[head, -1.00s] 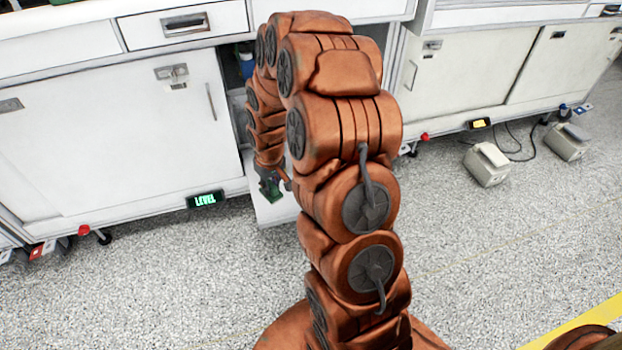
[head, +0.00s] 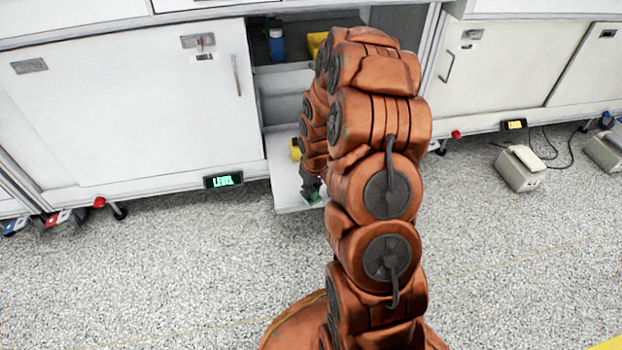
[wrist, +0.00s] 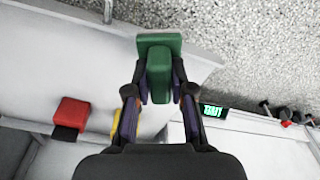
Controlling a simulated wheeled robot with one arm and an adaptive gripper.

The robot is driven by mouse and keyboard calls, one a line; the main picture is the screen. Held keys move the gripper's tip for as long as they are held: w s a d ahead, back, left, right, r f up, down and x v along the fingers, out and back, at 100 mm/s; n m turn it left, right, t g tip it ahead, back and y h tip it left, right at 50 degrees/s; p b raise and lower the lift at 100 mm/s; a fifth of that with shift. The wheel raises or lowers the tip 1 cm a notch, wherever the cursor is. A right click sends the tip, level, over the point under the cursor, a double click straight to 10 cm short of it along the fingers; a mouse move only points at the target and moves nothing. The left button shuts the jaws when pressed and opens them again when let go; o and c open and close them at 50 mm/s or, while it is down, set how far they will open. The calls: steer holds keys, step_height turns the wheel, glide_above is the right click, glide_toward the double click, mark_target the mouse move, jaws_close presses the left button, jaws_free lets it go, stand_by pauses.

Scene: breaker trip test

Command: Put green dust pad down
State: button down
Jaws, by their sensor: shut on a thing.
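The green dust pad (wrist: 160,46) is a flat green plate with a raised green block on it. My gripper (wrist: 159,80) is shut on that block, one finger on each side. In the head view the pad (head: 312,199) is low at the front end of a white pull-out shelf (head: 284,193), below my gripper (head: 311,188). In the wrist view it overlaps the white shelf surface (wrist: 60,65) close to its outer edge. I cannot tell whether the pad touches the shelf. My arm hides the shelf's right part.
A red block (wrist: 70,113) and a partly hidden yellow thing (wrist: 115,122) are farther along the shelf. A blue bottle (head: 276,44) stands inside the open cabinet above. A closed white cabinet door (head: 130,105) is at the left. Bare speckled floor (head: 180,270) lies in front.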

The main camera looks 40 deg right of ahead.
steer(key=w+d, duration=0.1)
steer(key=w, duration=0.1)
steer(key=w+d+b, duration=0.1)
steer(key=w+d, duration=0.1)
steer(key=w, duration=0.1)
steer(key=w+d+f+b, duration=0.1)
steer(key=w, duration=0.1)
steer(key=shift+w+d, duration=0.15)
steer(key=shift+w, duration=0.05)
steer(key=shift+f+b, duration=1.15)
steer(key=shift+f, duration=0.65)
steer(key=shift+r, duration=0.1)
steer(key=c, duration=1)
jaws_free()
